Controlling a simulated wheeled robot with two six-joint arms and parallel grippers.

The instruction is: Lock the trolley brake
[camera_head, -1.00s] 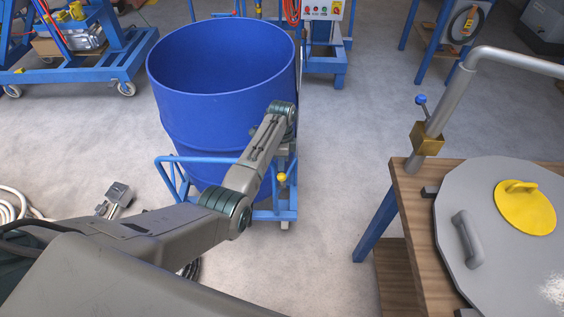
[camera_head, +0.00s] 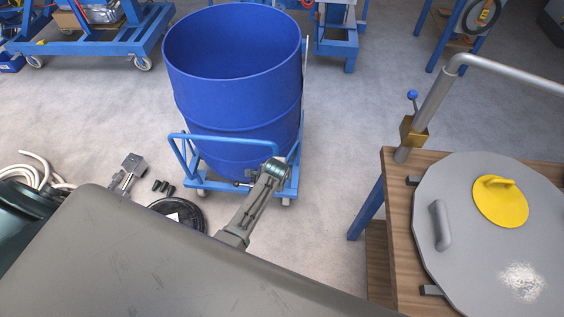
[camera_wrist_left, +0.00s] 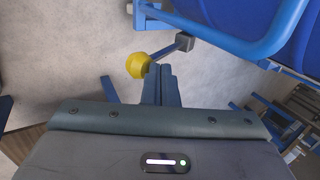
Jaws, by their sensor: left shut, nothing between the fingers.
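The blue trolley (camera_head: 222,138) stands on the floor with a large blue drum (camera_head: 235,85) on it. My left arm reaches the trolley's near right corner in the head view; its wrist hides the gripper there. In the left wrist view, my left gripper (camera_wrist_left: 160,68) is shut and empty. The knob is hidden in the head view. My right gripper is in neither view.
A wooden table (camera_head: 398,215) with a large grey lid (camera_head: 465,245) stands at the right. Pale hoses (camera_head: 38,168) and a black round object (camera_head: 180,214) lie on the floor at left. Floor between trolley and table is clear. Another blue trolley (camera_head: 95,45) stands behind.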

